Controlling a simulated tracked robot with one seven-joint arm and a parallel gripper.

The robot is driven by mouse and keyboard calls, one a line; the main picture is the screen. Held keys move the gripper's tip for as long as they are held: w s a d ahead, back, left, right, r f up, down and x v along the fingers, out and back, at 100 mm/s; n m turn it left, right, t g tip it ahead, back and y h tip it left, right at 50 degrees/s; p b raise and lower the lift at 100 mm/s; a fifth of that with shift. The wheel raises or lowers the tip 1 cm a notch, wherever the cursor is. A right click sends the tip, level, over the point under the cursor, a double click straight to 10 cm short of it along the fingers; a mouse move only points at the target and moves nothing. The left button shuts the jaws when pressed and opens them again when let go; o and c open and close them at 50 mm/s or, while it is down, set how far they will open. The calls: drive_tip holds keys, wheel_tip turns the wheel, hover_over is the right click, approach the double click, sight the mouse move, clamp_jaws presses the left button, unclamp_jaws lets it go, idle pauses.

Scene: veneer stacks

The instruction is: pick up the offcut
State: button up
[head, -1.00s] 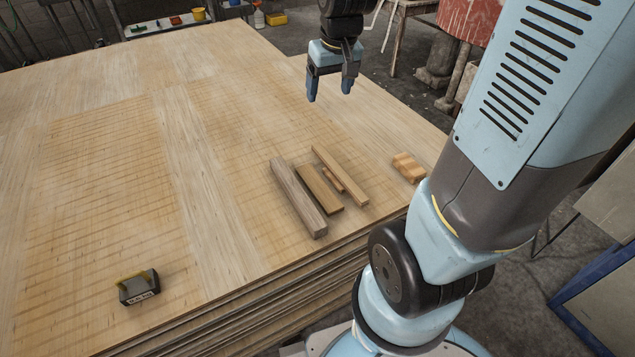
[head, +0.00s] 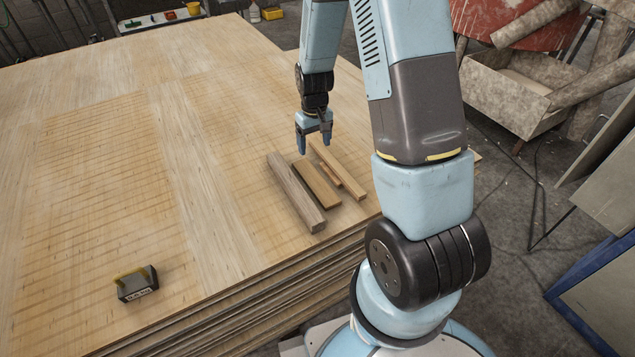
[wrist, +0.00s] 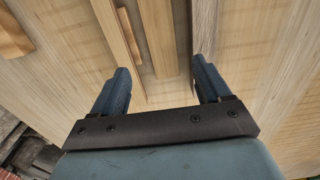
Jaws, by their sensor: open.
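Several wooden pieces lie side by side on the veneer stack; which one is the offcut I cannot tell. They are a thick grey-brown beam (head: 296,193), a flat brown plank (head: 317,186), a small short piece (head: 331,175) and a long pale strip (head: 345,175). My gripper (head: 315,146) is open and empty, pointing down above the far ends of these pieces. In the wrist view the brown plank (wrist: 157,38) shows between my fingers, with the grey-brown beam (wrist: 204,32) by the right finger and the pale strip (wrist: 113,35) by the left.
A short wooden block (wrist: 12,36) shows at the wrist view's left edge; my arm hides it in the head view. A dark block with a yellow handle (head: 137,284) sits at the stack's front left. The stack top (head: 90,170) is otherwise largely clear.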

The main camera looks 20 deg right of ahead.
hover_over(315, 180)
wheel_tip(315, 180, down, 10)
drive_tip(key=shift+r, duration=0.1)
drive_tip(key=shift+s+f, duration=0.1)
drive_tip(key=shift+f, duration=2.5)
drive_tip(key=c, duration=1)
